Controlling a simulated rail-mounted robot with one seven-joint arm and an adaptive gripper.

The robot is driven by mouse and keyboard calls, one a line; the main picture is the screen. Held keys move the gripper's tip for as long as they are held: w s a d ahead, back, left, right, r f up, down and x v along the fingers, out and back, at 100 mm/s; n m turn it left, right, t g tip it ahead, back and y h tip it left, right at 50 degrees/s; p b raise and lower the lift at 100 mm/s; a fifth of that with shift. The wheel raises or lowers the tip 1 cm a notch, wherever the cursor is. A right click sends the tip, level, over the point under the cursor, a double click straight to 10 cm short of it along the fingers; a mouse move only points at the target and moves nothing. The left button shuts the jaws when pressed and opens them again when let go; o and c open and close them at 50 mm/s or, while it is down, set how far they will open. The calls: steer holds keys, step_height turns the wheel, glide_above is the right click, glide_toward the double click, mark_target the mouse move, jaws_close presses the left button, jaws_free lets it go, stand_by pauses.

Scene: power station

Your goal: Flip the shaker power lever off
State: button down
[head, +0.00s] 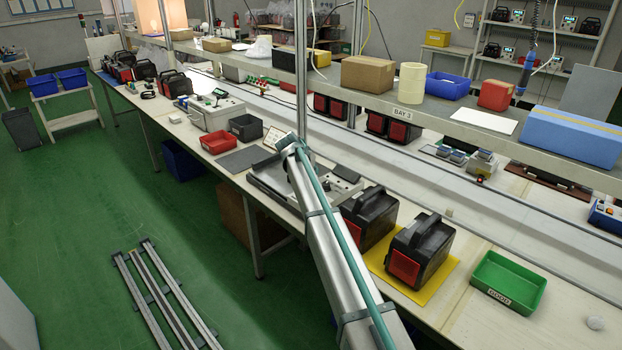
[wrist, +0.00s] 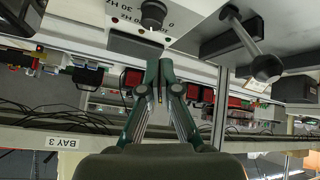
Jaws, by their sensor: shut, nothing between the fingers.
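In the wrist view, the shaker's lever (wrist: 247,42) shows at the upper right. A black dial knob (wrist: 153,14) with Hz markings is above the fingertips. In the head view, the grey shaker unit (head: 262,184) sits on the bench, partly behind my arm; I cannot make out the fingers or lever setting there.
Two black cases (head: 419,250) with red fronts stand right of my arm, on or near a yellow mat (head: 385,275). A green bin (head: 508,283) is further right. A metal post (head: 301,70) and the BAY 3 shelf (head: 430,108) rise behind. A red bin (head: 218,142) is at left.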

steer(key=s+a+r+b, duration=0.2)
steer(key=s+a+r, duration=0.2)
steer(key=s, duration=0.3)
steer(key=shift+s+a+r, duration=0.15)
steer(key=shift+a+r, duration=0.05)
steer(key=shift+r, duration=0.35)
steer(key=shift+f, duration=0.1)
